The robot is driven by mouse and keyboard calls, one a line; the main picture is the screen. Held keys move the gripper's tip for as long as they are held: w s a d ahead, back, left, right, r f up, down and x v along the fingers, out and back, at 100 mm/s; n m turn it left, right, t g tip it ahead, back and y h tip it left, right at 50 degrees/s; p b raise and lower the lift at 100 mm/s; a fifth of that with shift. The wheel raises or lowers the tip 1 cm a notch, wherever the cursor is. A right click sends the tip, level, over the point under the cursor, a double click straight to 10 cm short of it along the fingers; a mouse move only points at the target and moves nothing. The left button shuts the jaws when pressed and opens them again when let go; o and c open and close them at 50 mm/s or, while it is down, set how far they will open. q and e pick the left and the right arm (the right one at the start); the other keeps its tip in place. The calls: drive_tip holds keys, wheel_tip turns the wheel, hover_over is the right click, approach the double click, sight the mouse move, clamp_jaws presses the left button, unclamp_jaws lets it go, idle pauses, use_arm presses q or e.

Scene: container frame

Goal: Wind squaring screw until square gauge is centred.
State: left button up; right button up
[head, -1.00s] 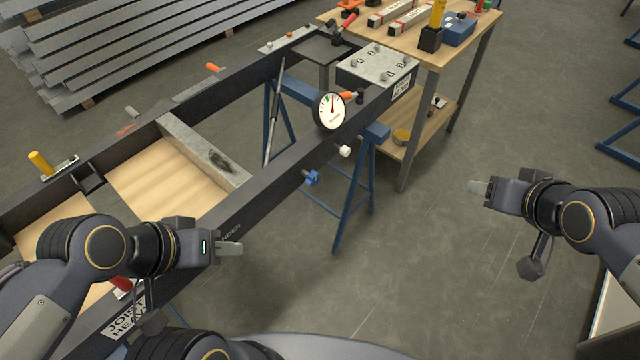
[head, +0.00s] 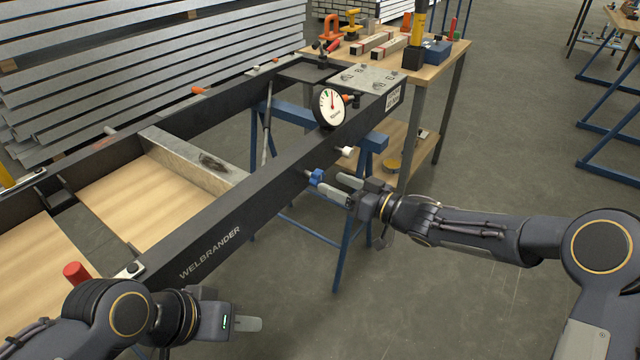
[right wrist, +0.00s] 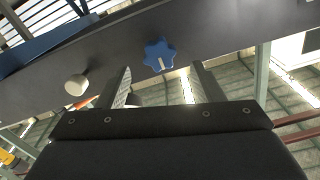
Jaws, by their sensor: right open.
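The squaring screw's blue star knob (head: 316,177) sticks out of the near side of the dark frame rail. It also shows in the right wrist view (right wrist: 160,54), ahead of and between my open fingers. My right gripper (head: 340,187) is open, its fingertips close to the knob; I cannot tell that they touch it. The round white gauge (head: 329,106) stands on the rail above; its red needle points about straight up, with a green band left of it. My left gripper (head: 258,324) is at the lower left, clear of the frame; its finger gap is not distinguishable.
A white knob (head: 345,151) sits on the rail to the right of the blue one. A blue trestle (head: 348,230) stands under the frame. A wooden bench (head: 445,60) with tools is behind. The floor at the lower middle is clear.

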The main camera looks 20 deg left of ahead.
sight(321, 178)
drive_tip(key=b+x, duration=0.1)
drive_tip(key=x, duration=0.5)
drive_tip(key=c, duration=1)
drive_tip(key=shift+o, duration=0.2)
drive_tip(key=shift+s+n, duration=0.1)
drive_tip(key=shift+n, duration=0.2)
